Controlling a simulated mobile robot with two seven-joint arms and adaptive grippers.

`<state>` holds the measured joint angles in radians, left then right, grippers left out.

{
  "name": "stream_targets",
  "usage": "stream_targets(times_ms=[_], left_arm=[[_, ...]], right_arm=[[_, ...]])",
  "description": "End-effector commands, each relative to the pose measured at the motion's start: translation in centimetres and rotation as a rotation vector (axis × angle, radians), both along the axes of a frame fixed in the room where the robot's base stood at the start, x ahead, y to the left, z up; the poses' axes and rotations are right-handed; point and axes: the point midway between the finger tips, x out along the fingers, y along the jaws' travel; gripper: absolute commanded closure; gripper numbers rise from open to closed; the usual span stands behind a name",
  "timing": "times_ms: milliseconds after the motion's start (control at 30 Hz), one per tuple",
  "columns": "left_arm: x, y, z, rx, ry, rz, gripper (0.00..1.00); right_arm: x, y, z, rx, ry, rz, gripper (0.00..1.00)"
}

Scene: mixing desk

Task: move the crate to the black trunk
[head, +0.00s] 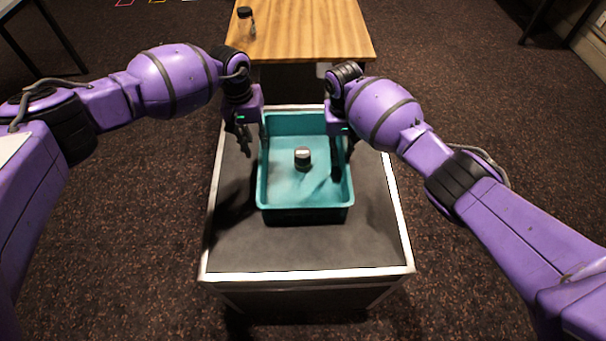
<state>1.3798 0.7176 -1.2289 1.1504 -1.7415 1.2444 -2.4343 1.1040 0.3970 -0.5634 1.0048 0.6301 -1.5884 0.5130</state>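A teal crate (303,213) sits upright on a low box-like stand with a dark top and pale edges, which looks like the black trunk (300,251). A small dark jar with a pale lid (302,158) stands inside the crate. My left gripper (253,143) is at the crate's left wall, fingers spread, one outside the wall and one close to its rim. My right gripper (343,158) is at the right wall, fingers apart, one inside the crate and one near the rim. I cannot tell whether either touches the wall.
A wooden table (310,30) stands beyond the trunk, with a dark-capped jar (246,22) at its left edge. Dark carpet (150,230) is clear on both sides. The trunk's top is bare in front of the crate.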

Motion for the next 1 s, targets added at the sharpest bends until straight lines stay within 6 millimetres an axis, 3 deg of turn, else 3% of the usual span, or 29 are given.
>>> stream_targets(times_ms=[100,333,1000], left_arm=[[0.0,0.0,0.0,0.000,0.000,0.000,0.77],[0.0,0.0,0.0,0.000,0.000,0.000,0.77],[0.0,0.0,-0.1,0.000,0.000,0.000,0.77]], right_arm=[[0.1,0.2,2.5,0.001,-0.003,0.001,0.77],[0.0,0.5,5.0,0.000,0.000,0.000,0.77],[0.0,0.5,5.4,0.000,0.001,0.000,0.77]])
